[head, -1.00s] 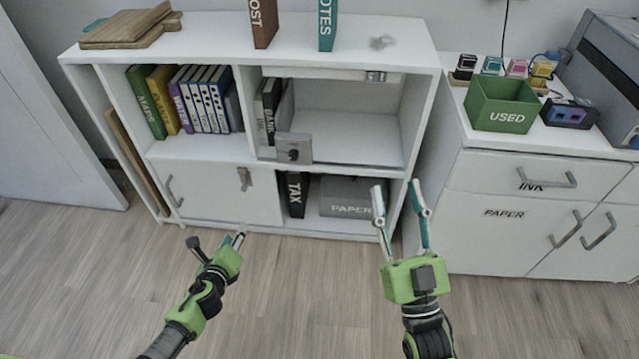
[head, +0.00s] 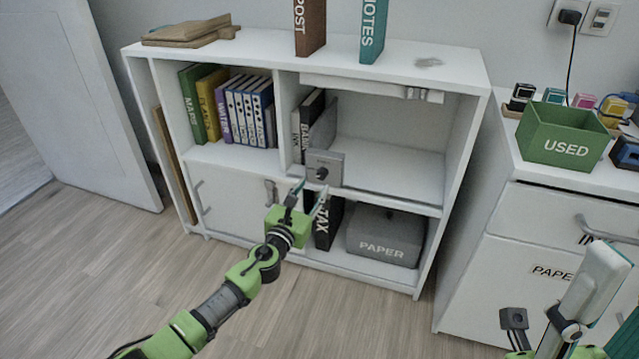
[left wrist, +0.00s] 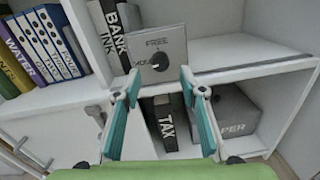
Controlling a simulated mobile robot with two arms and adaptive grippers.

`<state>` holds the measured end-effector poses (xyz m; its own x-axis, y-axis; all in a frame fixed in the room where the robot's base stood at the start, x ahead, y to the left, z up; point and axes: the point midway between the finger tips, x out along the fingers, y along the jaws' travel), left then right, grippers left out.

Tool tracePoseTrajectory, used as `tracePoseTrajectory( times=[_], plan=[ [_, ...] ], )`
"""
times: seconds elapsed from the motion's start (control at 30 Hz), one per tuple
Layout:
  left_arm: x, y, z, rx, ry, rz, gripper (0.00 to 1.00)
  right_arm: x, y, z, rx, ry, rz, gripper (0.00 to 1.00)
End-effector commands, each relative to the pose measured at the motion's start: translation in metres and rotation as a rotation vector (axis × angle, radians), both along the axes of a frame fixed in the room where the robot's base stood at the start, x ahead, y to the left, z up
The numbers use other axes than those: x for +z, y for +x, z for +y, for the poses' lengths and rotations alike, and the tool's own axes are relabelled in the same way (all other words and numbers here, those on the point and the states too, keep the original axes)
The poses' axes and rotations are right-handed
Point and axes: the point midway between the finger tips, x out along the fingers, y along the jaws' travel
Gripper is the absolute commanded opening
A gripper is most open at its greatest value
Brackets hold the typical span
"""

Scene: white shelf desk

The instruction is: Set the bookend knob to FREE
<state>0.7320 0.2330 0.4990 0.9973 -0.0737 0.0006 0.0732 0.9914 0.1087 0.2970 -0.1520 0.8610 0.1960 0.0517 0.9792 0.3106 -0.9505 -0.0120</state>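The grey metal bookend (head: 326,166) stands on the middle shelf, at the front of the open right compartment. Its dark round knob (head: 322,173) faces out. In the left wrist view the bookend (left wrist: 172,45) has FREE printed above the knob (left wrist: 158,63) and another small, unclear word left of it. I cannot tell where the knob points. My left gripper (head: 308,194) is open and empty, just below and in front of the bookend. In the left wrist view its fingertips (left wrist: 159,77) straddle the space below the knob. My right gripper (head: 603,285) is at the lower right, partly cut off, fingers apart.
The shelf right of the bookend is clear. The white drawer cabinet (head: 490,235) with the green USED bin (head: 562,135) stands right.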

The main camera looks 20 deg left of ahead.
Motion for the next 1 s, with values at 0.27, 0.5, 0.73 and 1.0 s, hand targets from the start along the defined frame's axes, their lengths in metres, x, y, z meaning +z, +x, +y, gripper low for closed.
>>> tracePoseTrajectory(
  times=[0.27, 0.5, 0.73, 1.0],
  plan=[
    [-0.003, 0.046, -0.004, 0.001, -0.001, 0.000, 0.38, -0.009, 0.002, 0.001, -0.001, -0.002, -0.027, 0.40],
    [-0.001, 0.057, -0.005, -0.001, -0.001, 0.001, 0.38, -0.005, 0.003, 0.001, -0.002, -0.005, -0.043, 0.40],
    [-0.001, 0.057, -0.005, -0.001, -0.001, 0.001, 0.33, -0.004, 0.003, 0.002, -0.002, -0.005, -0.042, 0.40],
    [-0.001, 0.057, -0.004, 0.000, -0.001, 0.001, 0.00, -0.004, 0.003, 0.002, -0.002, -0.005, -0.043, 0.40]
  ],
)
